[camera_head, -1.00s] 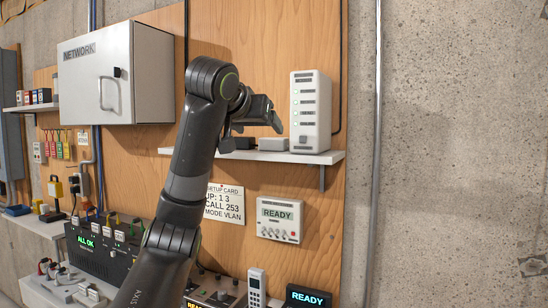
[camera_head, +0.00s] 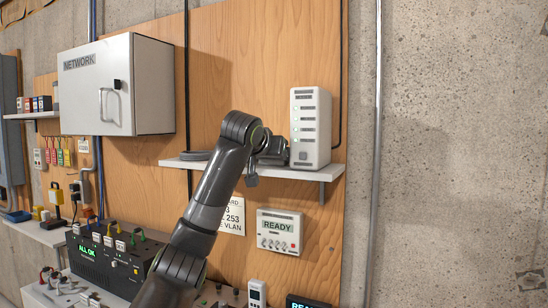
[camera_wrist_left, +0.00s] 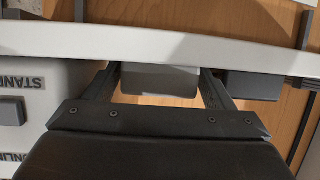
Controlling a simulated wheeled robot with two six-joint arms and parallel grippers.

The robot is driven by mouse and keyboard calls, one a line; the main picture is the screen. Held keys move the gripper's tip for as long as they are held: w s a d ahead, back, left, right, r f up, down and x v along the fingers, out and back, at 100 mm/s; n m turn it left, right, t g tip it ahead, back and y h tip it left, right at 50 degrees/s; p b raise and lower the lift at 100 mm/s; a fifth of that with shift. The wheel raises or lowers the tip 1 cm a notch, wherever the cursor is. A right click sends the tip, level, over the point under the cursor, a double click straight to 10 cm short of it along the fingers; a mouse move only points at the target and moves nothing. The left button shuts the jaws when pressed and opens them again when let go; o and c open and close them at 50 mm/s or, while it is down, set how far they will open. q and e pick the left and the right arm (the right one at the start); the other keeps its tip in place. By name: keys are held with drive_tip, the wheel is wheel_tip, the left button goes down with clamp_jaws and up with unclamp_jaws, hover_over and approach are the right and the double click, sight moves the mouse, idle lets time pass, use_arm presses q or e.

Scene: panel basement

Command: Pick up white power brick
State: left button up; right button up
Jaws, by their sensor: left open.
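The white power brick (camera_wrist_left: 160,80) is a pale block on the shelf. In the left wrist view, which shows the scene upside down, it lies between my two fingers. I cannot tell whether they touch it. My left gripper (camera_head: 276,152) is open, low over the shelf, left of a tall white unit in the head view. My arm and gripper hide the brick in the head view. A dark brick (camera_wrist_left: 254,86) sits beside it in the left wrist view, outside the fingers. My right gripper is not in view.
The tall white unit (camera_head: 311,127) stands close to my gripper. The white shelf (camera_head: 300,174) has a thin front edge near my fingers. A grey coil (camera_head: 196,155) lies at its left end. A READY panel (camera_head: 279,231) hangs below.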

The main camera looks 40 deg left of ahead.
use_arm(q)
drive_tip(key=shift+s+d, duration=0.1)
drive_tip(key=shift+c, duration=1)
drive_tip(key=c, duration=0.6)
drive_tip(key=shift+r, duration=0.1)
wheel_tip(320, 180, up, 28)
drive_tip(key=p, duration=0.6)
